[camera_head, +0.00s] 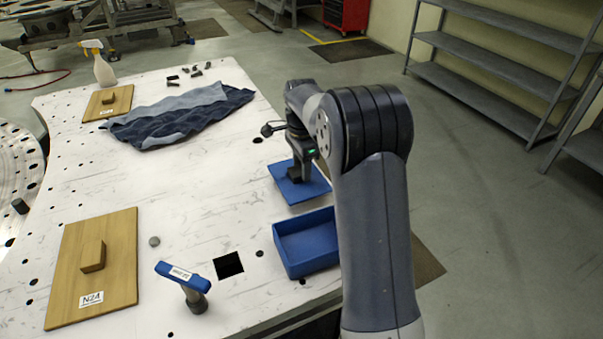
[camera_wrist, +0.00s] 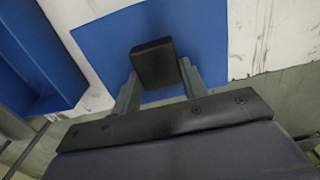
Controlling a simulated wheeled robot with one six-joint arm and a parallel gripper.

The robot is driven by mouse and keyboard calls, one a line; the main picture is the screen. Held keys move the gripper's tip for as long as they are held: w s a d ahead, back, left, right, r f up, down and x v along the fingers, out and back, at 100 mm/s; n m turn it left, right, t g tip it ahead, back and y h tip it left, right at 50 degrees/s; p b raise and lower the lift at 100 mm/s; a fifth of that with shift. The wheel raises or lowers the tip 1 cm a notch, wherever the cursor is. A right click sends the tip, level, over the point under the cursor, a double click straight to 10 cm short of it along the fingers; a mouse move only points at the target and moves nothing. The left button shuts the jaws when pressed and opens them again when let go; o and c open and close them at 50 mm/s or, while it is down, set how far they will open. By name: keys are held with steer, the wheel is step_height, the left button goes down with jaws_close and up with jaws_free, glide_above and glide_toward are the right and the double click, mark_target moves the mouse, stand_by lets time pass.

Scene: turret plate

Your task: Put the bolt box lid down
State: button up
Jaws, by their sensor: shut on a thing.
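The bolt box lid (camera_head: 312,190) is a flat blue plate with a dark block handle (camera_wrist: 153,63). In the head view it is at the right side of the white table, just behind the open blue box (camera_head: 308,246). The lid also shows in the wrist view (camera_wrist: 205,35), with the box (camera_wrist: 45,55) to its left. My gripper (camera_head: 296,176) is over the lid, its fingers (camera_wrist: 160,90) shut on the handle. The lid looks level and close to the tabletop; I cannot tell if it touches. My arm hides part of the box and lid.
A blue-topped tool (camera_head: 185,275) stands near a square hole (camera_head: 229,265). Wooden boards with block handles lie front left (camera_head: 120,262) and back left (camera_head: 120,97). A blue cloth (camera_head: 180,118), spray bottle (camera_head: 103,68) and several small dark parts are at the back. The table middle is clear.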

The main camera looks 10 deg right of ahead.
steer(key=shift+f, duration=1.4)
steer(key=shift+f, duration=0.2)
steer(key=o, duration=1)
steer(key=shift+r, duration=0.1)
step_height(320, 180, up, 12)
steer(key=shift+r, duration=0.15)
